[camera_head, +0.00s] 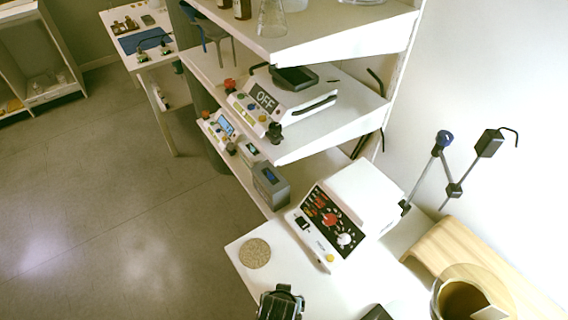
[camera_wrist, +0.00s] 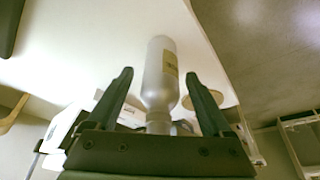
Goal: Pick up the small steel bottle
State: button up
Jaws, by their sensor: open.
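The small steel bottle (camera_wrist: 162,75) is in the middle of the wrist view, pale grey with a yellowish label on its side. Its narrower neck points toward my gripper's palm, and its wide base points away. My gripper (camera_wrist: 159,74) is open, with one dark finger on each side of the bottle and a visible gap on both sides. In the head view my gripper (camera_head: 281,300) is at the bottom edge over the white table (camera_head: 248,282). I cannot make out the bottle there; the gripper may hide it.
A round cork mat (camera_head: 255,253) lies on the table left of my gripper. A white device with knobs (camera_head: 331,222) stands behind it. A dark object (camera_head: 376,313) and a brown-filled glass vessel (camera_head: 463,299) are to the right. Shelves with instruments rise behind.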

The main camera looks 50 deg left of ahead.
jog(key=shift+x, duration=0.75)
grip_shut()
